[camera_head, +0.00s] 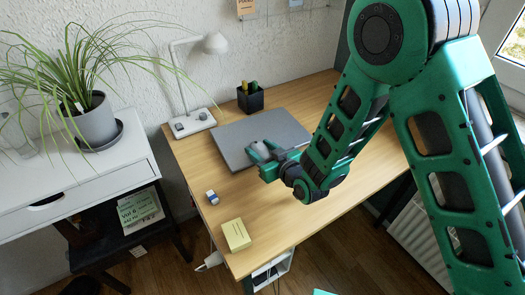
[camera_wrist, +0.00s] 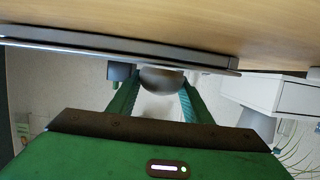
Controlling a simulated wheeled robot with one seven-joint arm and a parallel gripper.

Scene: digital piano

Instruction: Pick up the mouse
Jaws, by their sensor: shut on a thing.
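The mouse (camera_head: 259,149) is a grey rounded thing held between the fingertips of my gripper (camera_head: 263,152), over the near edge of the closed grey laptop (camera_head: 240,133). In the wrist view the mouse (camera_wrist: 162,79) is a dark grey rounded shape between the two green fingers of my gripper (camera_wrist: 157,88). The laptop's edge (camera_wrist: 110,45) runs across the wrist view close to the mouse. My gripper is shut on the mouse. I cannot tell how far the mouse is above the laptop.
The wooden desk (camera_head: 185,160) also bears a yellow block (camera_head: 236,234), a small blue and white item (camera_head: 212,197), a white lamp (camera_head: 194,122) and a black pen holder (camera_head: 250,99). A white cabinet (camera_head: 75,180) with a potted plant (camera_head: 95,122) stands at left. The desk's front left is mostly clear.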

